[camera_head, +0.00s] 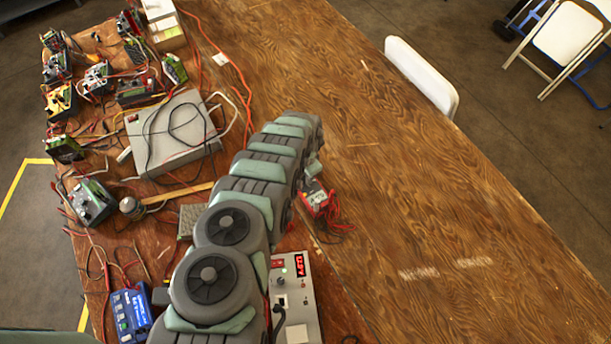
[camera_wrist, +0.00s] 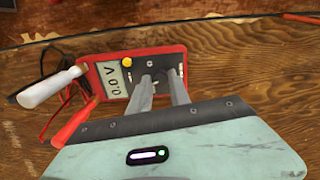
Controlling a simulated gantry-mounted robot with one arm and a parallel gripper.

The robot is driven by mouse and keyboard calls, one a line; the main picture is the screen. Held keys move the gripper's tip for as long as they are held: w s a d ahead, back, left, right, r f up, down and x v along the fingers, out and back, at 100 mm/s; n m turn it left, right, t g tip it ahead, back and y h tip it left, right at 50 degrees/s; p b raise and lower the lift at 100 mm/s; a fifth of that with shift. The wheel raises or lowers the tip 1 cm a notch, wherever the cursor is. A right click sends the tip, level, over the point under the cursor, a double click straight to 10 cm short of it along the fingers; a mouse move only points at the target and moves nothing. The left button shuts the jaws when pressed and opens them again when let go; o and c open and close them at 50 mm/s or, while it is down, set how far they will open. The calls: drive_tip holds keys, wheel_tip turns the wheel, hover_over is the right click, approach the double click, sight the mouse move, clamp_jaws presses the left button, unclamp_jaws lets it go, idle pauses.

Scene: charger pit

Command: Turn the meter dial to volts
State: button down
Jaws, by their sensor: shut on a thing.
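A yellow knob or button (camera_wrist: 127,62) shows beside the display. A white-handled probe (camera_wrist: 48,91) and a red probe (camera_wrist: 72,124) lie to the left of the meter.
A power supply (camera_head: 299,300) with a red display stands near my arm. The table's right side is clear.

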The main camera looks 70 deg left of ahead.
drive_tip(key=m, duration=0.4)
idle(0.5)
drive_tip(key=c, duration=1.2)
unclamp_jaws()
drive_tip(key=shift+r+b, duration=0.5)
drive_tip(key=shift+r, duration=4.9)
